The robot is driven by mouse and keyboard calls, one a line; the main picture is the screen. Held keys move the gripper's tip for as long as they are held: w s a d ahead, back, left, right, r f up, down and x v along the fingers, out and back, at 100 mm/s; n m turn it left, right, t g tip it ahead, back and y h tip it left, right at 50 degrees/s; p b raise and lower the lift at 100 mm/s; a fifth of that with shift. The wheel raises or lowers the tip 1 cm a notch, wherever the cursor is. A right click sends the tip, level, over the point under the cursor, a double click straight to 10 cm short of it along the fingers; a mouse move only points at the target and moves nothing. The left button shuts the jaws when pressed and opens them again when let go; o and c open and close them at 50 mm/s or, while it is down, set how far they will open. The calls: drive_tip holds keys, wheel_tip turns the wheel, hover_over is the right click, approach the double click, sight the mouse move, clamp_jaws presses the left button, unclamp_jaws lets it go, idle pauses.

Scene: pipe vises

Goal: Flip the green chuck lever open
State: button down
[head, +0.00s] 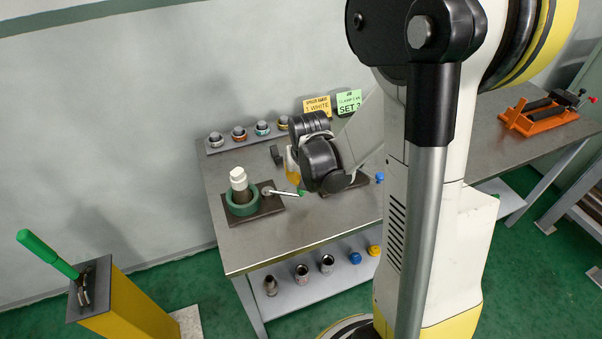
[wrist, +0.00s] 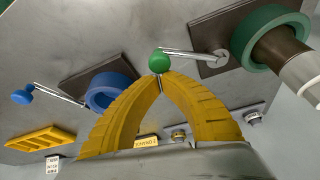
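The green chuck (head: 243,205) is a ring on a dark plate at the left of the bench, with a pipe (head: 239,180) with a white top standing upright in it. It also shows at the upper right of the wrist view (wrist: 250,47). Its metal lever (head: 284,191) sticks out sideways from a pivot on the plate and ends in a green ball knob (wrist: 160,61). My gripper (wrist: 160,75) has its two yellow fingers brought together at the tips, right at the knob. I cannot tell whether they touch it. In the head view my wrist partly hides the fingers.
A blue chuck (wrist: 105,92) with a blue-knobbed lever (wrist: 22,97) lies beside the green one. A rack of fittings (head: 240,134) and two signs (head: 333,104) stand at the back. A yellow post with a green handle (head: 48,255) is at left. An orange vise (head: 545,115) is at right.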

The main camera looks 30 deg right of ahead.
drive_tip(key=s+a+m, duration=0.1)
drive_tip(key=m, duration=0.1)
drive_tip(key=s+a+m+h, duration=0.1)
drive_tip(key=s+m, duration=0.1)
drive_tip(key=shift+a+g, duration=0.25)
drive_tip(key=shift+g, duration=0.15)
drive_tip(key=shift+s+a+b, duration=0.3)
drive_tip(key=shift+s+a, duration=0.3)
drive_tip(key=shift+a, duration=0.25)
drive_tip(key=d, duration=0.1)
drive_tip(key=w+d+r, duration=0.1)
drive_tip(key=w+d, duration=0.1)
drive_tip(key=shift+w+r+p, duration=0.2)
drive_tip(key=shift+r+p, duration=0.1)
drive_tip(key=p+v, duration=0.4)
drive_tip(key=v, duration=0.5)
drive_tip(key=shift+a, duration=0.45)
drive_tip(key=shift+w, duration=0.1)
drive_tip(key=s+a+r+n+t+y, duration=0.2)
drive_tip(key=s+a+r+n+t, duration=0.2)
drive_tip(key=s+a+r+n, duration=0.3)
drive_tip(key=s+r+n, duration=0.1)
drive_tip(key=s+r, duration=0.2)
drive_tip(key=shift+s+r, duration=0.3)
drive_tip(key=shift+r, duration=0.1)
